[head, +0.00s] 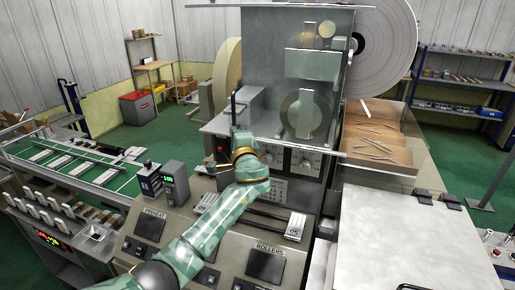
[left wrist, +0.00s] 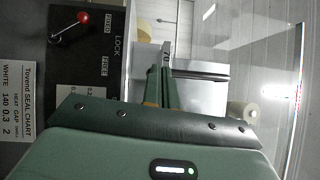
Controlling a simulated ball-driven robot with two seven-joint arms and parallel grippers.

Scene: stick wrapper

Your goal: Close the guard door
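The guard door appears as a clear panel in front of the upright machine housing in the head view; its pane (left wrist: 270,60) shows at the right of the left wrist view. How far it stands open is hard to tell. A black upright handle bar (head: 233,106) is at its left side. My left gripper (head: 236,132) is at the lower end of this bar. In the left wrist view its fingers (left wrist: 164,85) are close together, with a dark bar (left wrist: 203,75) running right from the tips; they appear shut on it. My right gripper is out of view.
A control desk with a ROLLERS panel (head: 266,264) lies below my arm. A large white reel (head: 385,45) stands at the upper right, above a wooden bin of sticks (head: 375,135). A conveyor (head: 80,165) is at the left. A red knob (left wrist: 84,17) sits on a black panel.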

